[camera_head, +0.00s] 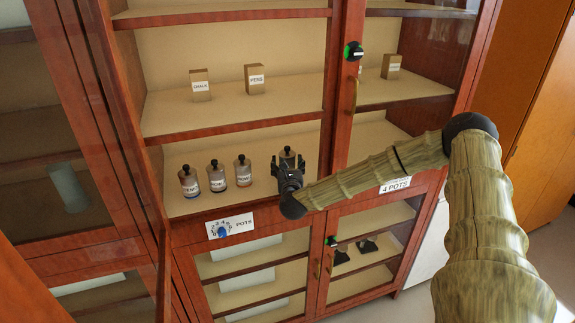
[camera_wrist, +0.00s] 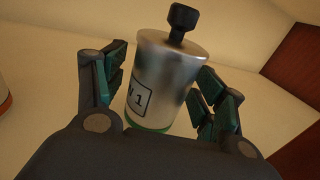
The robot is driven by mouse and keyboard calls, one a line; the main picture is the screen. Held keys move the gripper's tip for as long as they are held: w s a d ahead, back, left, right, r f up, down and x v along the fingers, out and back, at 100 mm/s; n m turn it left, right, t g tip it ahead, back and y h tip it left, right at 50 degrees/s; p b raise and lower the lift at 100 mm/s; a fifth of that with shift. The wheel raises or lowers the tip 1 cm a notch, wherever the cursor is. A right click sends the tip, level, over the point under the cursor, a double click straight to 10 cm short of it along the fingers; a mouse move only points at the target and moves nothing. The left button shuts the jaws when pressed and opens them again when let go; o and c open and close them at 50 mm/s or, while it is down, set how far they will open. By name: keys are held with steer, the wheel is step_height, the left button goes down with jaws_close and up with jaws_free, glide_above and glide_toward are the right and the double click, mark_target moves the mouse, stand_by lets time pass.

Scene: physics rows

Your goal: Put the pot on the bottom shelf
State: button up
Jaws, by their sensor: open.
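Several small metal pots with dark knobs and white labels stand in a row on the lowest shelf (camera_head: 205,205) of the upper cabinet. The rightmost pot (camera_head: 290,156) is largely hidden behind my gripper (camera_head: 288,172). In the wrist view this pot (camera_wrist: 168,80) is silver with a black knob, a green base band and a label ending in 1. My gripper (camera_wrist: 152,98) is open, with one finger on each side of the pot. Whether the fingers touch it cannot be told. The other pots (camera_head: 216,176) stand to the left. The bottom cabinet shelves (camera_head: 240,285) show behind glass doors below.
Boxes labelled chalk (camera_head: 200,85) and pens (camera_head: 254,79) stand on the shelf above. A dial panel marked pots (camera_head: 231,226) and a "4 pots" label (camera_head: 396,185) are on the frame. Dark items (camera_head: 368,247) sit in the lower right cabinet. A wooden post (camera_head: 345,90) divides the cabinet.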

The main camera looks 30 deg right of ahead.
steer(key=shift+r, duration=0.15)
steer(key=b+v, duration=0.5)
steer(key=v, duration=0.5)
steer(key=shift+s+a, duration=0.25)
steer(key=shift+s, duration=0.1)
steer(key=shift+s+a+b, duration=0.3)
steer(key=shift+s+b, duration=0.1)
steer(key=shift+s, duration=0.15)
